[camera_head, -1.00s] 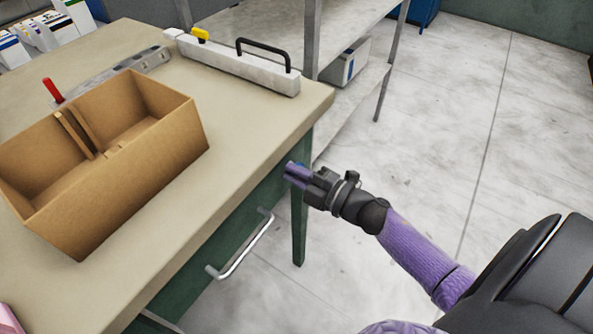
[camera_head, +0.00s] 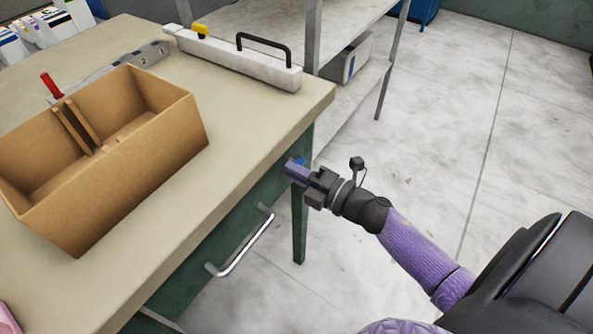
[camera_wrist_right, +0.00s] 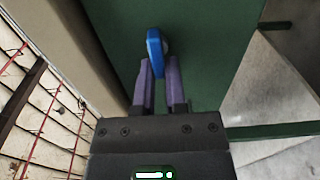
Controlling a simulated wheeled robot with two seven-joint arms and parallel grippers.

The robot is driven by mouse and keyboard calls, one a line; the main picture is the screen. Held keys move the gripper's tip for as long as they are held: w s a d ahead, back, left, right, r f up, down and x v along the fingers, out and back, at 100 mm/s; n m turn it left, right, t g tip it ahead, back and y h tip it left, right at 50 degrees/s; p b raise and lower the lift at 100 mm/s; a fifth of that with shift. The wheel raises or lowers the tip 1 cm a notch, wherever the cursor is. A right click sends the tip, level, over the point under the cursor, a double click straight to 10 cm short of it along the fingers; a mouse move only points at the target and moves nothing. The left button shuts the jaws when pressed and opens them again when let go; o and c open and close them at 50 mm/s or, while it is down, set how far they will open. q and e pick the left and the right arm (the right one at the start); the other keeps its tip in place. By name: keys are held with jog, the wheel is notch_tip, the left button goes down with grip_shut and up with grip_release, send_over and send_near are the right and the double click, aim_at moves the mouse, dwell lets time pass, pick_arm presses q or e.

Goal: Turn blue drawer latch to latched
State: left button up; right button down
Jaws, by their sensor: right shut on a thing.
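The blue drawer latch (camera_wrist_right: 155,52) is a small blue lever on the green drawer front (camera_wrist_right: 205,45), seen in the right wrist view. In the head view only a bit of the latch (camera_head: 299,161) shows past my fingertips, below the table's right corner. My right gripper (camera_head: 292,171) is at the latch, and its two purple fingers (camera_wrist_right: 158,75) are closed around the lever's near end in the wrist view. The drawer's silver handle (camera_head: 243,244) is to the left of my right gripper. My left gripper is not in view.
On the tabletop (camera_head: 225,130) are a cardboard box (camera_head: 150,165) with dividers and a white bar-shaped device (camera_head: 235,65) with a black handle. A metal shelf unit (camera_head: 313,35) stands behind the table. The floor to the right is clear.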

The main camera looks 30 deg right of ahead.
jog(key=c, duration=0.7)
grip_release()
jog(key=p+v, duration=0.2)
jog(key=v, duration=0.8)
